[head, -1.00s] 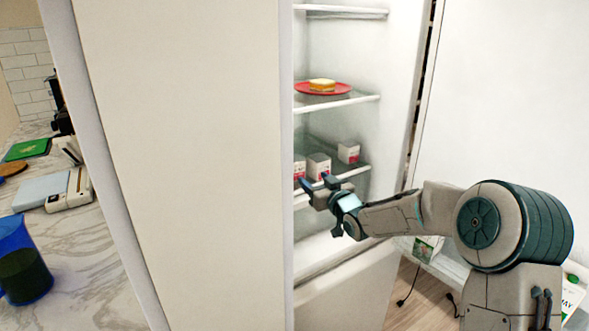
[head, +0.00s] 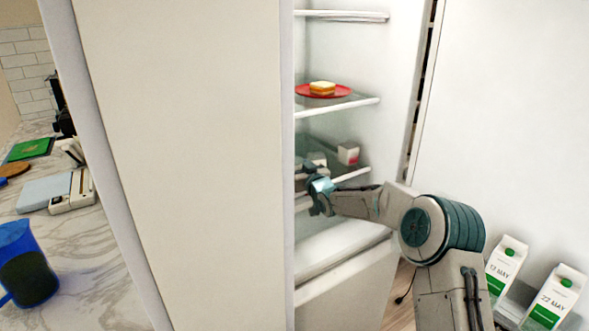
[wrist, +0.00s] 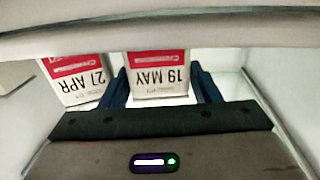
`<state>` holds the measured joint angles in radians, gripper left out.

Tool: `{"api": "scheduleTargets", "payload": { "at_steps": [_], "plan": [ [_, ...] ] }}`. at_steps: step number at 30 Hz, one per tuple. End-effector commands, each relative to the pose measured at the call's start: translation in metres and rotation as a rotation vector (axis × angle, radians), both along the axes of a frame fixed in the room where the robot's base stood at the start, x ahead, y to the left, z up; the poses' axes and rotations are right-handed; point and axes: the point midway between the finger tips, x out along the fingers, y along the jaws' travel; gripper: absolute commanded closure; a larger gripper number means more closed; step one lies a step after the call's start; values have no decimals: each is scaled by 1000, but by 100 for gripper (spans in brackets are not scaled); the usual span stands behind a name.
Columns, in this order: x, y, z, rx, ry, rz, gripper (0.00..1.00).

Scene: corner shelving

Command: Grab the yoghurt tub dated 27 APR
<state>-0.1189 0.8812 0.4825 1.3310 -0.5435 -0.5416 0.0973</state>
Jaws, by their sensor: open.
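The yoghurt tub dated 27 APR (wrist: 78,75) is white and red and stands at the left in the wrist view, its print upside down. It is outside my fingers, beside the left one. A similar tub dated 19 MAY (wrist: 158,72) is between my two open fingers. My gripper (wrist: 160,84) is open; I cannot tell whether a finger touches either tub. In the head view my gripper (head: 317,186) is at the front of the lower fridge shelf. One tub (head: 348,153) shows behind it, its date unreadable; another is partly hidden by the gripper.
A shelf edge (wrist: 160,38) crosses the top of the wrist view. A red plate (head: 302,91) with food is on the shelf above. Milk cartons marked 12 MAY (head: 504,262) and 22 MAY (head: 554,300) stand at the lower right.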

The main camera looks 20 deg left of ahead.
Motion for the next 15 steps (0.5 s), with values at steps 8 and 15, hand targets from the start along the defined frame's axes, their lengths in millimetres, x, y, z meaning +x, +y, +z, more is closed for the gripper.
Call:
{"api": "scheduleTargets", "payload": {
  "at_steps": [8,15],
  "plan": [
    [9,9,0,-1,1,0,44],
    [9,8,0,-1,1,0,63]
  ]
}}
